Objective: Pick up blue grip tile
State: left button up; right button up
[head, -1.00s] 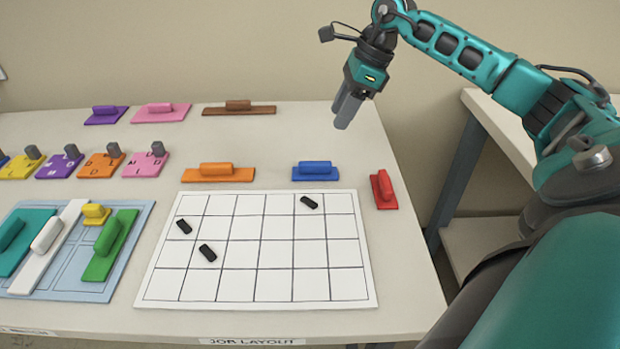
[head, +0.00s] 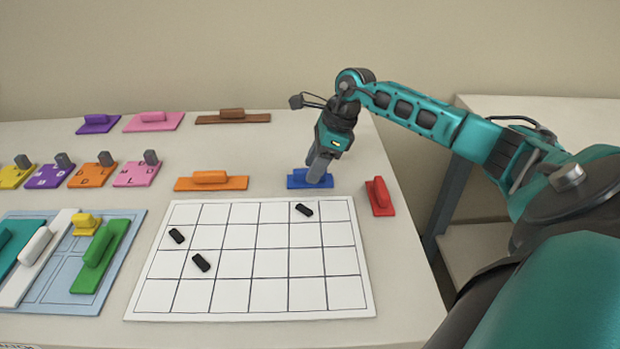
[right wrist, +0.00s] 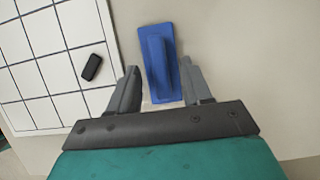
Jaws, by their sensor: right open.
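The blue grip tile (head: 297,180) lies flat on the table, just beyond the top right part of the white grid board. In the right wrist view the blue grip tile (right wrist: 160,54) shows its raised blue handle and sits between the fingertips. My right gripper (head: 318,175) is over the tile and hides part of it and most of its handle. In the right wrist view the right gripper (right wrist: 161,78) is open, with one finger on each side of the tile and a gap to it. I cannot tell whether the fingertips touch it. My left gripper is not in view.
A red tile (head: 380,197) lies close to the right of the blue one, near the table's right edge. An orange tile (head: 211,183) lies to its left. The grid board (head: 250,294) in front carries three black pieces. Other coloured tiles lie farther left.

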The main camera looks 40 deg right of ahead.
jog(key=shift+w+a+f, duration=0.15)
jog(key=shift+a+f, duration=0.05)
jog(key=shift+f, duration=0.35)
jog(key=shift+c, duration=0.3)
grip_shut()
